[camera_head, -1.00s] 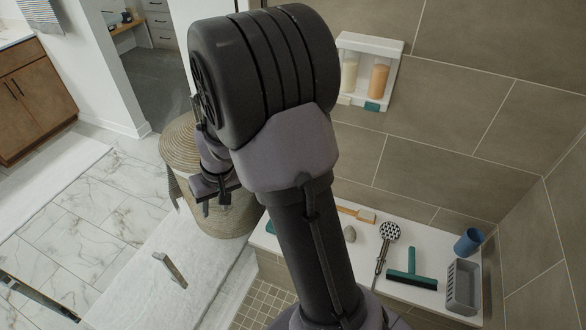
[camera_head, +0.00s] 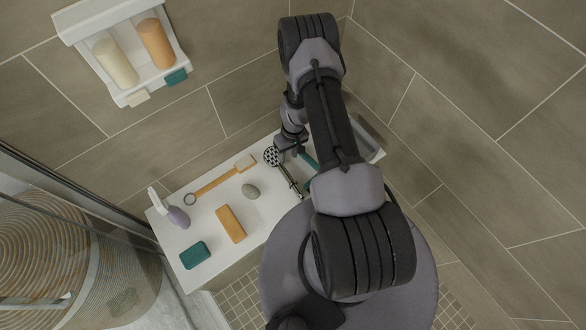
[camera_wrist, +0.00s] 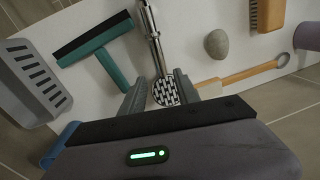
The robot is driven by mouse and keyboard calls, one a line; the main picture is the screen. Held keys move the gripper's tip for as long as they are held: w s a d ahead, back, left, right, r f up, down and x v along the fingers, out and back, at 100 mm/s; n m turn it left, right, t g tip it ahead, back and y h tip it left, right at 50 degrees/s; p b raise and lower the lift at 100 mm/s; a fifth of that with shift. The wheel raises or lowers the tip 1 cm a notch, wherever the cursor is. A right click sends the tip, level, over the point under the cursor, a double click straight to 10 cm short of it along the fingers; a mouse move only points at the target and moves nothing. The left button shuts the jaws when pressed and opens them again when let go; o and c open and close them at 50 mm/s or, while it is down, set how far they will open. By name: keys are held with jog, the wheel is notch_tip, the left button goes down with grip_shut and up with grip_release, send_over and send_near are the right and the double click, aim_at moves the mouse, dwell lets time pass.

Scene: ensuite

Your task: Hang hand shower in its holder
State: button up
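The hand shower, with a chrome handle and a round dotted head, lies on the white bench. Its head shows in the head view (camera_head: 271,156), with the handle running down and right. In the wrist view the hand shower (camera_wrist: 165,92) has its head between the two fingers of my gripper (camera_wrist: 160,80), handle pointing away. The fingers are apart, one on each side, and I cannot tell whether they touch it. In the head view my gripper (camera_head: 284,147) is beside the shower head, low over the bench. The holder is not visible.
Tiled walls stand close behind; a bottle niche (camera_head: 128,98) is upper left.

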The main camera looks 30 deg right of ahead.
jog(key=b, duration=0.2)
send_over(286, 173)
jog(key=f, duration=0.8)
jog(key=shift+w+d+f, duration=0.1)
jog(key=shift+w+d, duration=0.1)
jog(key=shift+d, duration=0.1)
jog(key=f+b, duration=0.1)
jog(key=f, duration=0.1)
jog(key=f+b, duration=0.2)
jog(key=f, duration=0.1)
jog(key=shift+s+a+f, duration=0.2)
jog(key=shift+r, duration=0.1)
grip_shut()
